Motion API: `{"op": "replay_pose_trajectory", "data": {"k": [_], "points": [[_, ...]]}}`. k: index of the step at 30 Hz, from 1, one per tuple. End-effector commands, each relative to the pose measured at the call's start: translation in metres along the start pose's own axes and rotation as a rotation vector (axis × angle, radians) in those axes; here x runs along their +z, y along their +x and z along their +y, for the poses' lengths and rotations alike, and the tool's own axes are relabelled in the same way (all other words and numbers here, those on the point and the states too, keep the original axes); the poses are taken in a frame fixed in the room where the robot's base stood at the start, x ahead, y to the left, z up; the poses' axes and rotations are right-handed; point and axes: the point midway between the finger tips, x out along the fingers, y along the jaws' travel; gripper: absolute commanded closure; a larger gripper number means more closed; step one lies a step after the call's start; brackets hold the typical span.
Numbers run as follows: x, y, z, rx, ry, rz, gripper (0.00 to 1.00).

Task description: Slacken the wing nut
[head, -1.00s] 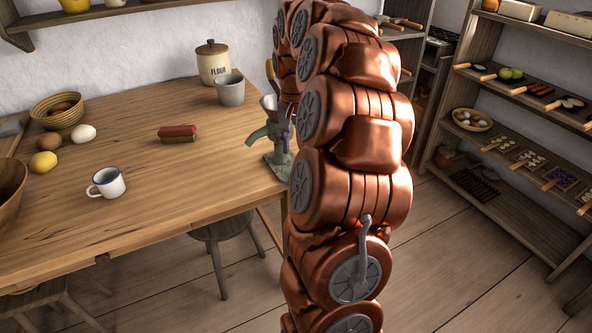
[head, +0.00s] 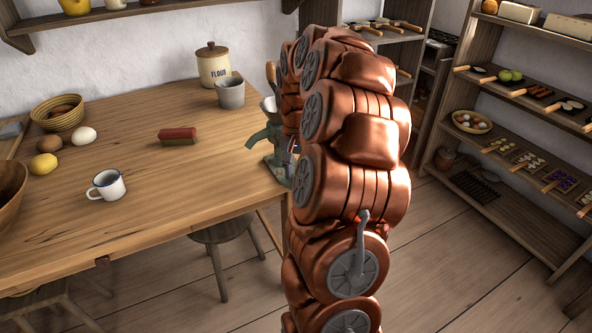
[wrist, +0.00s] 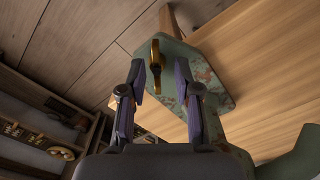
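A green, rust-flecked grinder (head: 272,146) is at the right end of the wooden table, partly hidden behind my arm in the head view. Its green body (wrist: 207,72) fills the upper middle of the wrist view. A brass wing nut (wrist: 155,66) shows there, its wings running up and down the picture. My gripper (wrist: 159,72) is open, with one dark finger on each side of the wing nut in the picture. Gaps show between the fingers and the nut. I cannot tell how far the fingertips are from it in depth. The wing nut is hidden in the head view.
The table (head: 150,220) also holds a grey cup (head: 230,94), a flour jar (head: 213,66), a red-and-green block (head: 177,136) and a white mug (head: 107,185). A stool (head: 222,240) stands under its edge. Shelves (head: 520,110) stand at the right, with open floor before them.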

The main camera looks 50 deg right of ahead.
Motion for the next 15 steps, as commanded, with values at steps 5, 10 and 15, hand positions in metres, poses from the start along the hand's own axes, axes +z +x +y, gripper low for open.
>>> {"op": "replay_pose_trajectory", "data": {"k": [5,10,15], "points": [[0.0000,-0.0001,0.0000,0.000,0.000,0.000,0.77],[0.0001,-0.0001,-0.0001,0.000,0.000,0.000,0.95],[0.0001,0.0000,-0.0001,0.000,0.000,-0.001,1.00]]}}
